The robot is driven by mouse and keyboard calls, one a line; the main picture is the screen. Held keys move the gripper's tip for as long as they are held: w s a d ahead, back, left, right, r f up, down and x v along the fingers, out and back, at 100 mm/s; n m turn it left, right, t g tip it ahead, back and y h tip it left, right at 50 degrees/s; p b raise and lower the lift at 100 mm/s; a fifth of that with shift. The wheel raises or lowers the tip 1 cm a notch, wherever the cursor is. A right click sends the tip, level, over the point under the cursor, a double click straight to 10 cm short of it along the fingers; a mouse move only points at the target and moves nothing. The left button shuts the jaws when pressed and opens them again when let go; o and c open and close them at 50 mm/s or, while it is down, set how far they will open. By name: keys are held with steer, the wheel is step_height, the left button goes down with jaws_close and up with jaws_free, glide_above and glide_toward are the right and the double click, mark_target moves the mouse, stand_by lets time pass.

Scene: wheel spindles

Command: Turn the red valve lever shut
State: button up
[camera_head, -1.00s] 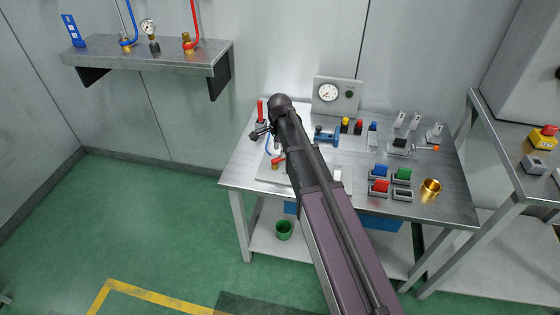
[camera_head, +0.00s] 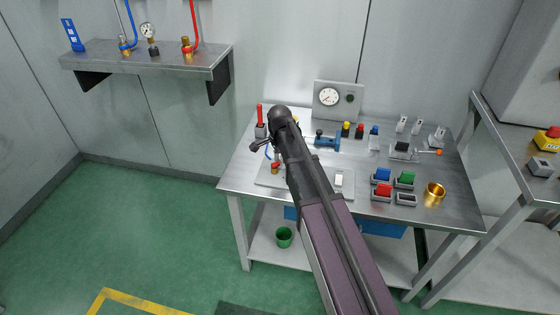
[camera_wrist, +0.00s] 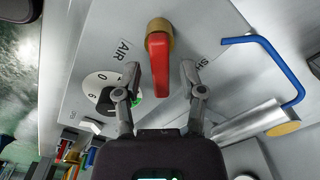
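The red valve lever (camera_wrist: 160,70) sits on a brass body (camera_wrist: 159,27) on a pale panel (camera_wrist: 205,20). In the wrist view it points down from the brass body towards my gripper. "AIR" is printed to its left and a partly cut label starting "SH" to its right. My gripper (camera_wrist: 160,84) is open, one finger on each side of the lever, with visible gaps. In the head view the red lever (camera_head: 275,166) is small at the left of the workbench, beside my gripper (camera_head: 258,146), and partly crowded by my arm.
A numbered dial knob (camera_wrist: 105,92) lies close by my left finger. A bent blue rod (camera_wrist: 270,45) and a silver cylinder (camera_wrist: 248,121) are to the right. An upright red-handled lever (camera_head: 260,120) stands at the bench's back left. Switches and a brass cup (camera_head: 434,193) fill the right side.

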jaws_close()
steer(key=shift+n, duration=0.3)
steer(key=n, duration=0.5)
steer(key=shift+w+a, duration=0.3)
steer(key=shift+w, duration=0.05)
steer(key=shift+w+a+n, duration=0.1)
steer(key=shift+a+n, duration=0.05)
steer(key=shift+n, duration=1)
steer(key=shift+w+a+n, duration=0.1)
steer(key=shift+a+n, duration=0.05)
steer(key=shift+n, duration=1)
steer(key=shift+o, duration=1.5)
jaws_free()
